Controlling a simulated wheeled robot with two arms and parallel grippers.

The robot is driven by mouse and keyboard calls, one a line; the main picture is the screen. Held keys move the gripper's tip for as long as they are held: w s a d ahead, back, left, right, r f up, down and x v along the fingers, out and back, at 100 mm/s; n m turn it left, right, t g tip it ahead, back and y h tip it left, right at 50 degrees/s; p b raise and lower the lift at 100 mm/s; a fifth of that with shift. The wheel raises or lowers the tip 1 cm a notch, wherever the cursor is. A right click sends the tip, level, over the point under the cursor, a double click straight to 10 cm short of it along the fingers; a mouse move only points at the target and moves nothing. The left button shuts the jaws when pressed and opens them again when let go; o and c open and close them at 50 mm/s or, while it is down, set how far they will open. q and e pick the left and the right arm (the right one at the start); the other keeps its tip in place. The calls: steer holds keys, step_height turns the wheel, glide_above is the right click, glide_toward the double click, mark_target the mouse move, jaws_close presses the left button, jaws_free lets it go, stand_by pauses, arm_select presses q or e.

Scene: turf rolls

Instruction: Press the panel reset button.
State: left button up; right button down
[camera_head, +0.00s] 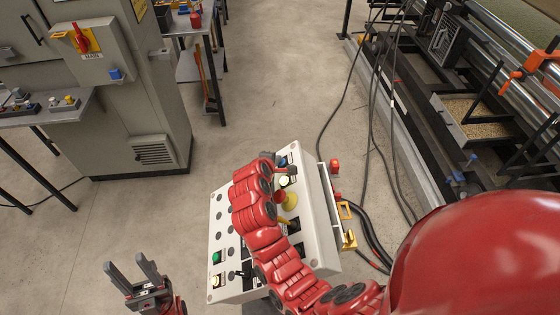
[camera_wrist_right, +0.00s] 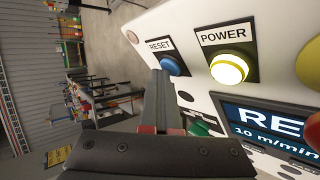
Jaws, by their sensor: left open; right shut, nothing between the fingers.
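The control panel (camera_head: 224,232) is a pale, tilted box with several buttons in the head view. The blue RESET button (camera_wrist_right: 175,66) sits beside the lit POWER button (camera_wrist_right: 229,68) in the right wrist view. In the head view, the blue button (camera_head: 282,160) is near the panel's top edge. My right gripper (camera_wrist_right: 159,78) is shut and empty, its tips just beside and below the RESET button; I cannot tell whether they touch. In the head view my red right arm hides part of the panel. My left gripper (camera_head: 127,264) is open and empty, left of the panel.
A grey cabinet (camera_head: 150,110) with a red MAIN switch (camera_head: 80,38) stands at the left. Machinery with rollers (camera_head: 500,45) fills the right. Black cables (camera_head: 375,100) run along the floor between. The floor beyond the panel is clear.

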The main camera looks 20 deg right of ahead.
steer(key=shift+w+a+r+p, duration=0.15)
steer(key=shift+a+r+p, duration=0.25)
steer(key=shift+a+r, duration=0.15)
steer(key=shift+r, duration=0.1)
steer(key=shift+w+a+r+p, duration=0.15)
steer(key=shift+a+r+p, duration=0.2)
steer(key=shift+r, duration=0.25)
steer(key=a+r, duration=0.1)
steer(key=a+r+p, duration=0.1)
steer(key=shift+w+a+r, duration=0.15)
steer(key=shift+w+r, duration=0.15)
stand_by(0.7)
